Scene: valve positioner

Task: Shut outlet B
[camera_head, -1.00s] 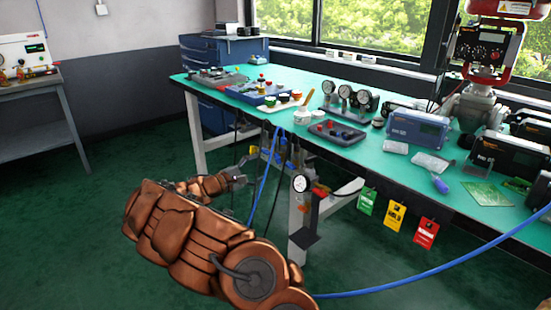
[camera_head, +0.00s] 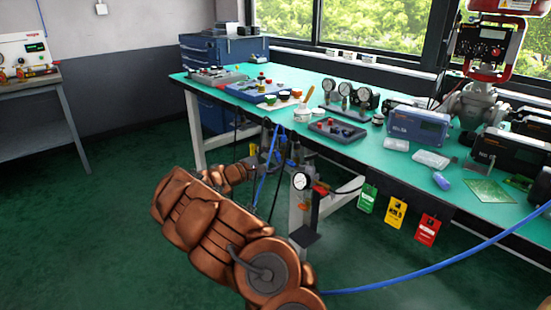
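My copper-coloured arm reaches from the bottom of the view toward the front edge of the green workbench. My gripper (camera_head: 254,168) is small and dark at its end, beside some fittings with blue parts (camera_head: 276,152) below the bench edge; I cannot tell whether it touches them. Its fingers are too small to read as open or shut. A round gauge (camera_head: 301,181) and a fitting with a red part (camera_head: 321,190) hang at the bench front, to the right of my gripper. No label for outlet B can be read, so I cannot tell which fitting it is.
The green benchtop (camera_head: 285,136) carries gauges, trays and instruments. Red, yellow and green tags (camera_head: 396,214) hang from its front. A blue hose (camera_head: 440,268) crosses the lower right, and another hangs near my gripper. Floor at left is clear.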

